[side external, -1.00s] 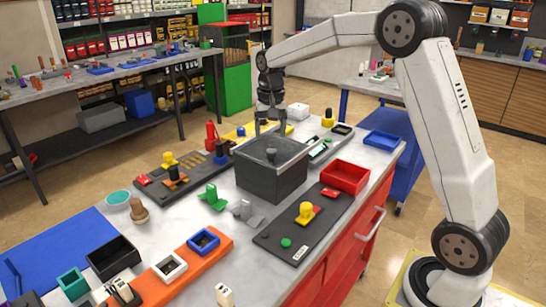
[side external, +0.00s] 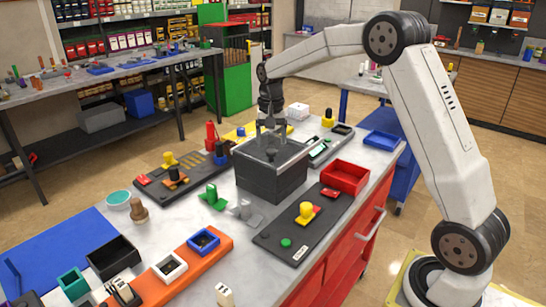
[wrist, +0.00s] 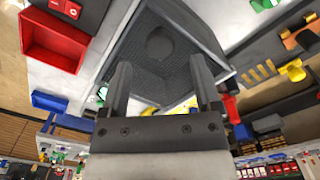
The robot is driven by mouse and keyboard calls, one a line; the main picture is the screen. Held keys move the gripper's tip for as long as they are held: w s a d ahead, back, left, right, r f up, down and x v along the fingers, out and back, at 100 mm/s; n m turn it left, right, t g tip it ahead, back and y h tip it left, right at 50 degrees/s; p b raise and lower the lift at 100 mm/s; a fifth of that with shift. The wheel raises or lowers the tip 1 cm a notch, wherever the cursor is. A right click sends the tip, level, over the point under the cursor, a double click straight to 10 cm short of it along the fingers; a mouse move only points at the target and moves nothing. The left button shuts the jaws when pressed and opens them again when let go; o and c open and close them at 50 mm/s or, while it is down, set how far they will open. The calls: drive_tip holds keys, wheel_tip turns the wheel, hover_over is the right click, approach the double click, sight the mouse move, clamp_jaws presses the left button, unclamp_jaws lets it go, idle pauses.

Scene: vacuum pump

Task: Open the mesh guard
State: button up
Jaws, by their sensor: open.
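The mesh guard (side external: 270,178) is a dark grey box with a mesh top and a round knob (side external: 271,155) on it. It stands shut on the bench in the middle of the side view. In the wrist view its mesh top (wrist: 185,50) and knob (wrist: 160,42) show from above. My gripper (side external: 270,146) is over the guard's top, pointing down. In the wrist view my gripper (wrist: 160,62) is open, with a finger on each side of the knob and nothing held. I cannot tell whether the fingers touch the mesh.
A red tray (side external: 345,175) stands right of the guard. A dark board with a yellow knob (side external: 306,210) lies in front, and another dark board (side external: 180,178) lies to the left. Small green (side external: 213,197) and grey (side external: 245,210) pieces sit close before the guard.

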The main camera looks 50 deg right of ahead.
sight(271, 151)
drive_tip(key=shift+f, duration=1.75)
clamp_jaws()
drive_tip(key=shift+r, duration=0.1)
